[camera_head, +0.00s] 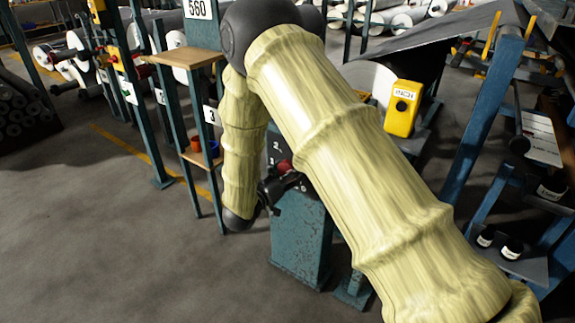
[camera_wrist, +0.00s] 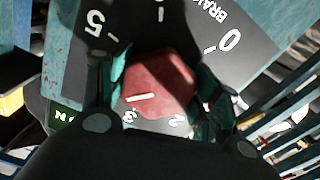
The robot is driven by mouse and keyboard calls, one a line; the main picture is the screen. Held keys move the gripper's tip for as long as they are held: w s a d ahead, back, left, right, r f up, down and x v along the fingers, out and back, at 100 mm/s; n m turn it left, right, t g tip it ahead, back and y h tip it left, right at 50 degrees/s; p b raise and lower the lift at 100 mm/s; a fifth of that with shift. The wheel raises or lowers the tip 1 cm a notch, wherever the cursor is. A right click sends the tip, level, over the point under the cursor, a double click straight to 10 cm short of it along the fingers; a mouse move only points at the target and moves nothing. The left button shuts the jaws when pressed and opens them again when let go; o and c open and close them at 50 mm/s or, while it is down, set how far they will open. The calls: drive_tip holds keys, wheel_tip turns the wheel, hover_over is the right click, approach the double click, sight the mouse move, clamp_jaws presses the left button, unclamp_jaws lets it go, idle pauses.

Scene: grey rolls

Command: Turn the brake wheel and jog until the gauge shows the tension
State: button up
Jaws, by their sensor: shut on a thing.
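The brake wheel is a red knob (camera_wrist: 165,80) on a dark dial plate (camera_wrist: 222,38) marked "BRAKE", with white numbers around it. In the wrist view my gripper (camera_wrist: 162,66) is shut on the knob, one finger on each side. The knob's white mark points to the left of the picture, between the 3 and the 5. In the head view the red knob (camera_head: 285,166) and my gripper (camera_head: 282,187) are partly hidden by my arm, at a blue pedestal (camera_head: 300,240). A yellow box (camera_head: 401,118) labelled "INCH" carries a black button. I cannot make out a gauge.
A sign reading "560" (camera_head: 199,9) stands at the top. A blue stand with a wooden top (camera_head: 183,57) is left of the pedestal. Blue frame posts (camera_head: 487,110) stand at the right. The grey floor (camera_head: 110,240) is clear at the lower left.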

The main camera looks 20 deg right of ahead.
drive_tip(key=shift+r+n+p, duration=0.2)
drive_tip(key=shift+n+p, duration=0.6)
drive_tip(key=shift+p, duration=0.35)
drive_tip(key=shift+f+n+p, duration=0.15)
drive_tip(key=shift+n+p, duration=0.15)
drive_tip(key=shift+p, duration=0.05)
drive_tip(key=o, duration=1)
drive_tip(key=shift+s, duration=0.1)
drive_tip(key=v, duration=1.2)
drive_tip(key=shift+d+f, duration=0.1)
